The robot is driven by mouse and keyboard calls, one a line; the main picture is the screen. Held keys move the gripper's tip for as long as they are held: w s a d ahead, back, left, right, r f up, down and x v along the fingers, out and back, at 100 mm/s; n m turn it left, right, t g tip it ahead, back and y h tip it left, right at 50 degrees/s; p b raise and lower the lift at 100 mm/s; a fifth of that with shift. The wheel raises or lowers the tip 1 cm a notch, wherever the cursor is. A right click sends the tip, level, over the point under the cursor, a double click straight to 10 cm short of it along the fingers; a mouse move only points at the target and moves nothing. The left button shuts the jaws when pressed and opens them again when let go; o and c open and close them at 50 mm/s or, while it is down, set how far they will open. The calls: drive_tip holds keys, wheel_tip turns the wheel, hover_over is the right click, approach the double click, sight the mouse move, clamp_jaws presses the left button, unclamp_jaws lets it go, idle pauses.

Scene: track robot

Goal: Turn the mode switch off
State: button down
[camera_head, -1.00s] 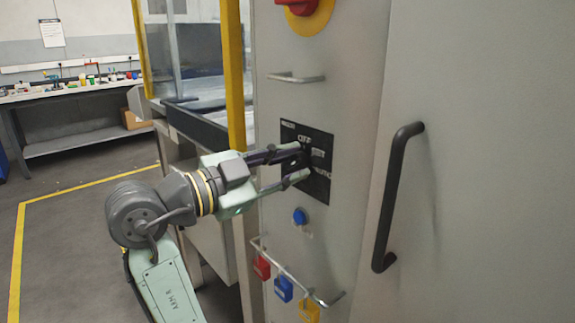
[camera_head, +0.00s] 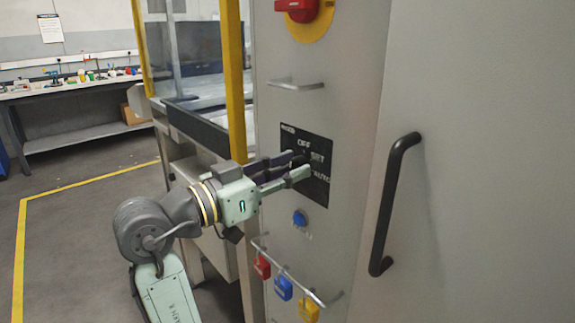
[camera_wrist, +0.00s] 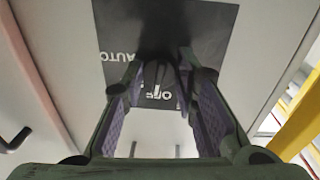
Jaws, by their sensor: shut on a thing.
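The mode switch sits on a black label plate (camera_head: 319,186) marked OFF, SET and AUTO on the grey cabinet. My gripper (camera_head: 304,164) reaches the plate from the left and is shut on the switch knob. In the wrist view my fingers (camera_wrist: 160,76) close on the dark mode switch (camera_wrist: 155,72) from both sides. A pale mark by the knob lies next to the OFF lettering, which appears upside down there. The fingers and shadow hide most of the knob, so its exact angle is hard to tell.
A red rotary switch (camera_head: 304,10) on yellow is above; a blue button (camera_head: 299,218) is below. Red, blue and yellow padlocks (camera_head: 283,288) hang from a rail under my gripper. A black door handle (camera_head: 391,205) stands right. A yellow post (camera_head: 233,85) is behind.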

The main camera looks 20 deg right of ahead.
drive_tip(key=shift+r+n, duration=0.1)
drive_tip(key=shift+n, duration=0.5)
drive_tip(key=shift+n+p, duration=0.3)
drive_tip(key=c, duration=1.3)
unclamp_jaws()
drive_tip(key=v, duration=1.2)
